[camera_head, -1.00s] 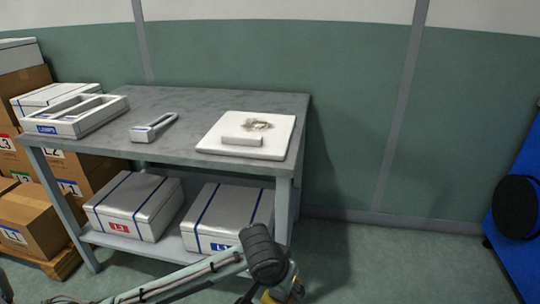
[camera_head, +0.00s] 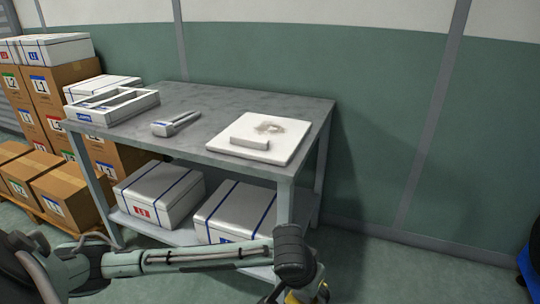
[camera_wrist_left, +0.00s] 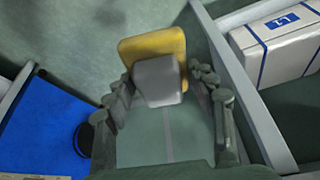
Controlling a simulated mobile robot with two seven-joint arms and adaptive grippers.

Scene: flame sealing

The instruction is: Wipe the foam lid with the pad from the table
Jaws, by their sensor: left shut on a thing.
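The white foam lid (camera_head: 289,148) lies flat on the right end of the grey table (camera_head: 221,102). A brownish patch of dirt (camera_head: 268,127) and a pale bar-shaped block (camera_head: 249,143) are on it. My left gripper (camera_wrist_left: 165,95) is shut on a pad (camera_wrist_left: 152,48), yellow with a grey block-like grip (camera_wrist_left: 159,82). In the head view my left arm crosses the bottom, low in front of the table, with a bit of the yellow pad (camera_head: 322,293) at the lower edge. The pad is apart from the lid. My right gripper is not in view.
On the table are a white tray-like frame (camera_head: 112,117) at the left and a grey-white handheld tool (camera_head: 176,124). Two white strapped boxes (camera_head: 158,194) fill the lower shelf. Cartons (camera_head: 66,189) stand at the left. Floor right of the table is clear; a blue panel (camera_wrist_left: 45,125) stands farther off.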

